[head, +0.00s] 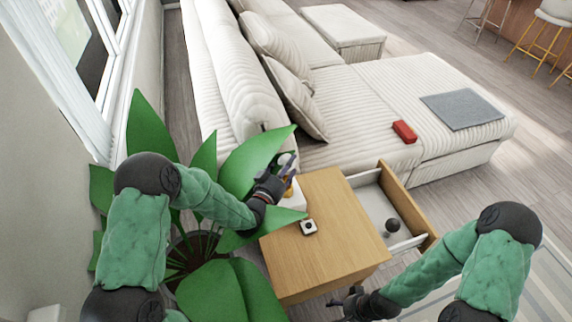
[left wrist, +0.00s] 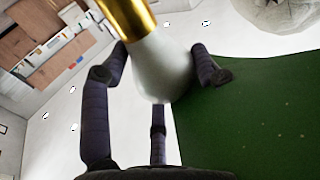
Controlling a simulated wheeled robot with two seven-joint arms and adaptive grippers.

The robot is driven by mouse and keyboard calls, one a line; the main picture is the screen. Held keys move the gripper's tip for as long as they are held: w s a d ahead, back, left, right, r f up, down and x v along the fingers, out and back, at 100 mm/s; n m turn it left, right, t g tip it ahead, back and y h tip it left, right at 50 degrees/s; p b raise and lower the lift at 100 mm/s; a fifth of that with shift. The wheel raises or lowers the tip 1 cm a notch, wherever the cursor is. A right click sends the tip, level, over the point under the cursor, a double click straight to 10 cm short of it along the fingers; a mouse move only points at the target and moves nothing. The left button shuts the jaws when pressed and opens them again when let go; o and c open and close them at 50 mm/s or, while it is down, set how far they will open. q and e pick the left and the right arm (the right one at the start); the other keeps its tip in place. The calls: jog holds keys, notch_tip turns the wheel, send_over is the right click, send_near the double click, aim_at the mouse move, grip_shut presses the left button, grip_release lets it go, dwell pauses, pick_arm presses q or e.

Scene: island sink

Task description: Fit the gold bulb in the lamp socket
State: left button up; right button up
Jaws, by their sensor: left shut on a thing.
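The bulb has a gold base (left wrist: 128,18) and a pale, rounded glass end (left wrist: 160,72). In the left wrist view, the fingers of my left gripper (left wrist: 160,75) are around the glass, with the gold base pointing away from the palm. In the head view, my left gripper (head: 283,178) is over the far left corner of the wooden side table, with a bit of gold beside its fingers. A white object (head: 293,197) stands just below it, partly hidden; I cannot make out a socket. My right gripper (head: 350,300) is low in front of the table, its jaws unclear.
The side table (head: 335,255) has a small white block with a dark round top (head: 308,227). Its open drawer (head: 375,205) holds a dark ball (head: 393,226). Large plant leaves (head: 255,160) surround my left arm. A sofa (head: 370,90) with a red box (head: 404,131) lies beyond.

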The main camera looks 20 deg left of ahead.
aim_at(286, 181)
pick_arm(q)
jog(key=shift+f, duration=3.75)
jog(key=o, duration=1.3)
jog(key=shift+c, duration=0.2)
jog(key=s+a, duration=0.2)
jog(key=s, duration=0.9)
jog(key=shift+s+a, duration=0.15)
jog(key=shift+s, duration=0.25)
